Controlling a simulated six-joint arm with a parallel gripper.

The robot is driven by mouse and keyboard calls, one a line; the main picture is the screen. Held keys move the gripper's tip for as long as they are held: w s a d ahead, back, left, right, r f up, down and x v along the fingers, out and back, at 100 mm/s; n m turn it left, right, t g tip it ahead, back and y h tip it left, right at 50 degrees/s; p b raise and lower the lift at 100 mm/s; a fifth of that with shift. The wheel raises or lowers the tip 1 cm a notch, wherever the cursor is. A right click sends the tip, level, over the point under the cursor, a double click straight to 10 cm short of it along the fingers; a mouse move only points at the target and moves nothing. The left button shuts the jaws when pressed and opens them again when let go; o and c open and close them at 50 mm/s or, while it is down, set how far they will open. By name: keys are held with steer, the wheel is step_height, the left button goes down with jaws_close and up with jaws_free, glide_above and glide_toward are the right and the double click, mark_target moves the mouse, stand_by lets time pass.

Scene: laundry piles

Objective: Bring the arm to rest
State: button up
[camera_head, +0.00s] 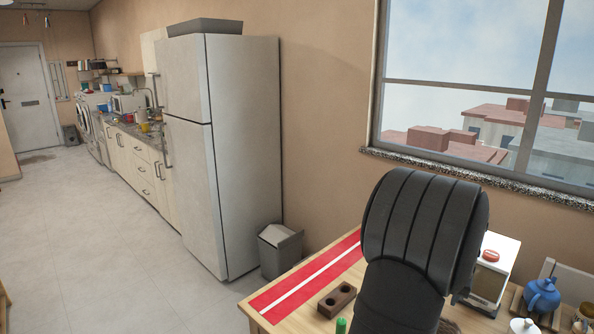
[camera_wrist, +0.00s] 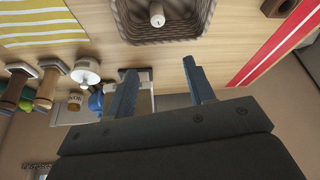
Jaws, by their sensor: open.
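My gripper (camera_wrist: 158,65) shows in the wrist view with its two blue-grey fingers spread apart and nothing between them. The fingers point over the wooden table (camera_wrist: 165,55), toward a wicker basket. In the head view my dark arm rises in front of the table, and the gripper's fingers cannot be seen there.
The wicker basket (camera_wrist: 125,25) holds a pale cylindrical item. A yellow-striped cloth (camera_wrist: 35,22) and a red runner (camera_head: 310,277) lie on the table. A blue teapot (camera_head: 542,294) and white machine (camera_head: 497,262) stand right of my arm. A wall with a window is behind.

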steer(key=d+v, duration=0.1)
steer(key=v, duration=0.4)
steer(key=x, duration=1.7)
steer(key=shift+w+a+f, duration=0.2)
steer(key=shift+a+f, duration=0.1)
steer(key=shift+a, duration=0.05)
step_height(320, 180, up, 6)
steer(key=w+a+r, duration=0.1)
steer(key=w+a, duration=1)
steer(key=a, duration=0.3)
steer(key=w+a+f, duration=0.8)
steer(key=a, duration=0.1)
steer(key=shift+w+f, duration=0.1)
steer(key=shift+w, duration=0.1)
steer(key=shift+f, duration=0.6)
steer(key=shift+o, duration=0.4)
